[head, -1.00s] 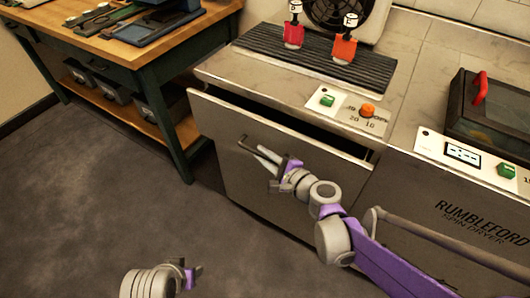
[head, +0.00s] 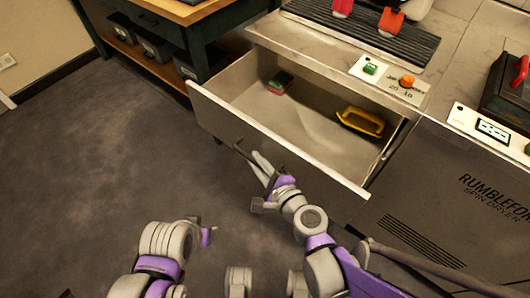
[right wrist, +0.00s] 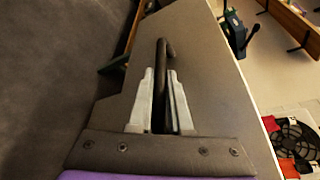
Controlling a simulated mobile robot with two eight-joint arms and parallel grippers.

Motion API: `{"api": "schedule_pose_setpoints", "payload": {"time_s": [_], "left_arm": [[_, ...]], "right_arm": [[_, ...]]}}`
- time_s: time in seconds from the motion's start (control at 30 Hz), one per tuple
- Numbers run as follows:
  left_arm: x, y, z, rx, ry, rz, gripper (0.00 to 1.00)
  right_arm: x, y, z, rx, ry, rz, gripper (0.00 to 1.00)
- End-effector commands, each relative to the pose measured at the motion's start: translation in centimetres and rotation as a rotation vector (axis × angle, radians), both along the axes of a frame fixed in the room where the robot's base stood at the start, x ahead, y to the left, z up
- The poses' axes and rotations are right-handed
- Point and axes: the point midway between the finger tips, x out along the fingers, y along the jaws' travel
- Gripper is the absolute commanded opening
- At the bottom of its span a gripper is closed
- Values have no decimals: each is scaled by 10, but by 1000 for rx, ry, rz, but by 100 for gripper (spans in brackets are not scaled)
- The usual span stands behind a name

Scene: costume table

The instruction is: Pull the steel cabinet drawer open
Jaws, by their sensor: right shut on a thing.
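The steel cabinet drawer (head: 290,150) stands well open in the head view, its inside showing. Its dark bar handle (head: 240,150) is on the front panel; in the right wrist view the handle (right wrist: 161,80) runs between the two pale fingers. My right gripper (head: 260,165) is shut on this handle; it also shows in the right wrist view (right wrist: 160,105). My left gripper (head: 208,230) is low in the head view, above the floor and apart from the drawer; its jaw opening is unclear.
Inside the drawer are a green and red block (head: 280,83) and a yellow-edged dark item (head: 361,122). A spin dryer cabinet (head: 455,195) stands at right, a wooden workbench (head: 185,14) at upper left. The grey floor (head: 80,170) at left is clear.

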Motion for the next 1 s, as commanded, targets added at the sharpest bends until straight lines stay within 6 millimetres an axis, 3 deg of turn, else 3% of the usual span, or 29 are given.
{"api": "schedule_pose_setpoints", "payload": {"time_s": [0.57,0.6,0.73,1.0], "left_arm": [[0,0,1,0,0,0,50],[0,0,1,0,0,0,50],[0,0,1,0,0,0,50],[0,0,1,0,0,0,50]], "right_arm": [[-7,4,0,0,0,0,0],[-7,4,0,0,0,0,21],[-7,4,0,0,0,0,44],[-7,4,0,0,0,0,47]]}}
